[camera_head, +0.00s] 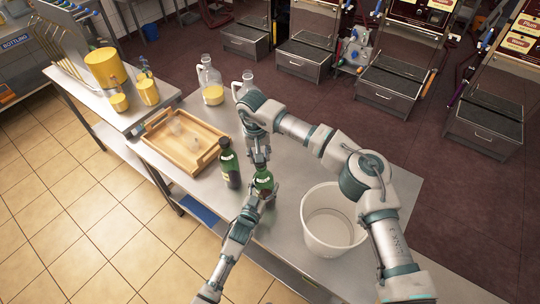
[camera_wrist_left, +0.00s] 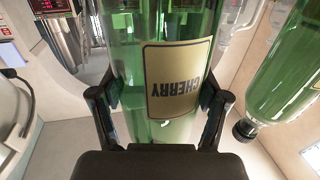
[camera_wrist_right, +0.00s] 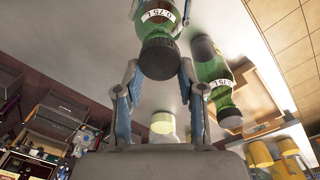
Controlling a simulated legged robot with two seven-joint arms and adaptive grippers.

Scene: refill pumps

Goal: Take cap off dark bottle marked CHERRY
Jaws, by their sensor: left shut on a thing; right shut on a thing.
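The green glass bottle with the CHERRY label (camera_wrist_left: 178,80) stands upright on the steel table, also seen in the head view (camera_head: 263,181). My left gripper (camera_head: 262,197) is shut around its body; the fingers flank the label in the left wrist view. My right gripper (camera_head: 262,163) comes from above and is shut on the dark cap (camera_wrist_right: 159,58) at the bottle's top. The cap sits on the neck. A second green bottle (camera_head: 229,163) stands close by on the left, with its dark cap (camera_wrist_left: 245,131) on.
A white bucket (camera_head: 308,218) stands right of the bottles. A wooden tray (camera_head: 158,151) with clear glasses lies at the left, with glass jugs (camera_head: 211,88) behind it. Yellow containers (camera_head: 104,67) stand on the side table. The second bottle leaves little room.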

